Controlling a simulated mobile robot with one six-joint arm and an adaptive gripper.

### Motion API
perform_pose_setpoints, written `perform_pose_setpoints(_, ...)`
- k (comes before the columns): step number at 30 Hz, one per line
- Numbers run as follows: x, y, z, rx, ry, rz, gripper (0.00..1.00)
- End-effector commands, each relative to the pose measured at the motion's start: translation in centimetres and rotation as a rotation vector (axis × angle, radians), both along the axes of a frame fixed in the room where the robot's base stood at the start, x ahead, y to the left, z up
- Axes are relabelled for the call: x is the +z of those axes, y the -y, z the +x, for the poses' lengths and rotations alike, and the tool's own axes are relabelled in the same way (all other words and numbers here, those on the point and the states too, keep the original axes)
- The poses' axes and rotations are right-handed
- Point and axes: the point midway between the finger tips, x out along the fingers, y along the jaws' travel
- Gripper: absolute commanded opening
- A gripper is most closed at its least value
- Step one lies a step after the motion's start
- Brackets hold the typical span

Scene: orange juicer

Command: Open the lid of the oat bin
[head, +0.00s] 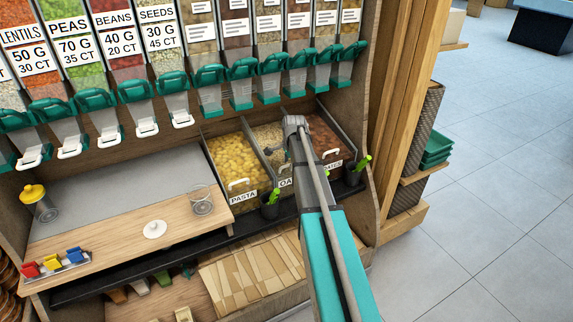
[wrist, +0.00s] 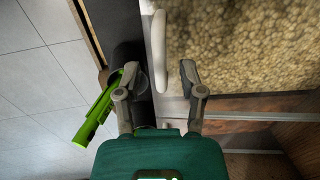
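The oat bin (head: 268,132) is the middle one of three bins on the lower shelf, between pasta and dates. Its label "OA…" (head: 285,183) is partly covered by my arm. Oats (wrist: 240,45) fill the right of the wrist view. The bin's white handle (wrist: 158,50) runs up and down there, at the bin's front edge. My gripper (wrist: 158,70) is open, one finger on each side of the handle in that picture. I cannot tell whether they touch it. In the head view my arm mostly hides the gripper. The lid looks clear; its position is hard to tell.
The pasta bin (head: 238,163) is at left and the dates bin (head: 325,135) at right. A dark holder with a green-handled scoop (wrist: 95,115) is close to my left finger. Teal dispensers (head: 242,85) hang above. A wooden board (head: 120,225) lies left.

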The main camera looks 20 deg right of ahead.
Motion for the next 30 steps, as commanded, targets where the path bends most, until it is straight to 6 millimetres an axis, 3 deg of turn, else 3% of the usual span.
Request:
perform_pose_setpoints(1,0.0,0.0,0.0,0.000,0.000,0.000,0.44)
perform_pose_setpoints(8,0.0,0.0,0.0,0.000,0.000,0.000,0.01)
perform_pose_setpoints(18,0.1,0.1,0.1,-0.001,0.000,0.000,0.00)
perform_pose_setpoints(27,1.2,0.1,3.7,0.000,0.000,-0.001,0.00)
perform_pose_setpoints(30,1.2,0.0,4.0,-0.001,0.000,-0.001,0.00)
